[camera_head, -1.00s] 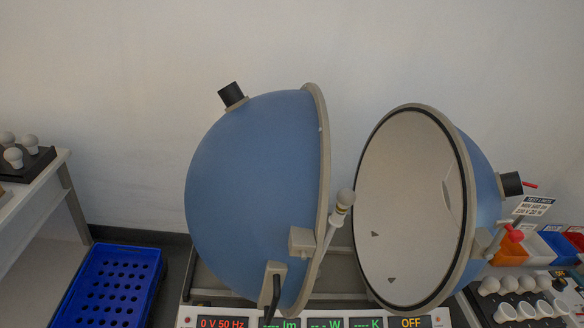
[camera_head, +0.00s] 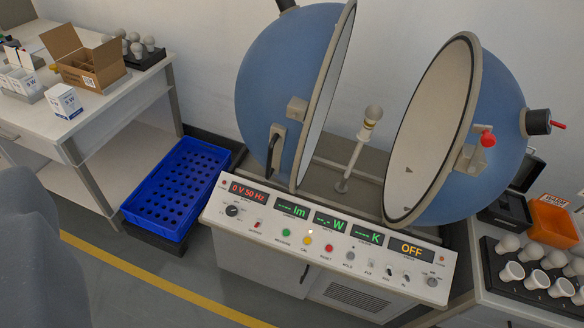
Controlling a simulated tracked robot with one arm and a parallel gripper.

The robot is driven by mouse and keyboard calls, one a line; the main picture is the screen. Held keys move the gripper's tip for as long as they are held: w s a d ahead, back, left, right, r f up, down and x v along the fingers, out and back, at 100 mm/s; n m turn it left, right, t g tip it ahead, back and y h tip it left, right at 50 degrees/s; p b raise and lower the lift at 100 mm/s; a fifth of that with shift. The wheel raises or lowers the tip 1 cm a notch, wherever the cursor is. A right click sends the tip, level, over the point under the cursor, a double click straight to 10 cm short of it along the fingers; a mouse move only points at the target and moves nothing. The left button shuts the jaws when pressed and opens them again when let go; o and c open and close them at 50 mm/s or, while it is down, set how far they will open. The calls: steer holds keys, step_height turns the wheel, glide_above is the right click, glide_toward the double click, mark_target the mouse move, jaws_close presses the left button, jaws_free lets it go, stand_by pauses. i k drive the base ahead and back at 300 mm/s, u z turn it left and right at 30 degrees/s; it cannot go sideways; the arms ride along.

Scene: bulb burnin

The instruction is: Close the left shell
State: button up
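The left shell (camera_head: 270,75) is a blue half-sphere with a pale rim, standing apart from the right shell (camera_head: 495,140), so the sphere is open. A dark handle (camera_head: 273,145) sits on a bracket low on the left shell's outside, near the rim. My gripper is not in view.
The control panel (camera_head: 330,235) fronts the sphere, its displays reading 0 V 50 Hz and OFF. A blue perforated crate (camera_head: 128,213) stands at left, by a table (camera_head: 92,112) with boxes. A bulb rack (camera_head: 490,262) and orange bin (camera_head: 553,219) are at right.

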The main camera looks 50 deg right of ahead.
mark_target(287, 78)
steer(key=z, duration=0.95)
steer(key=i, duration=1.05)
steer(key=u, duration=1.35)
steer(key=k, duration=1.2)
steer(key=z, duration=0.75)
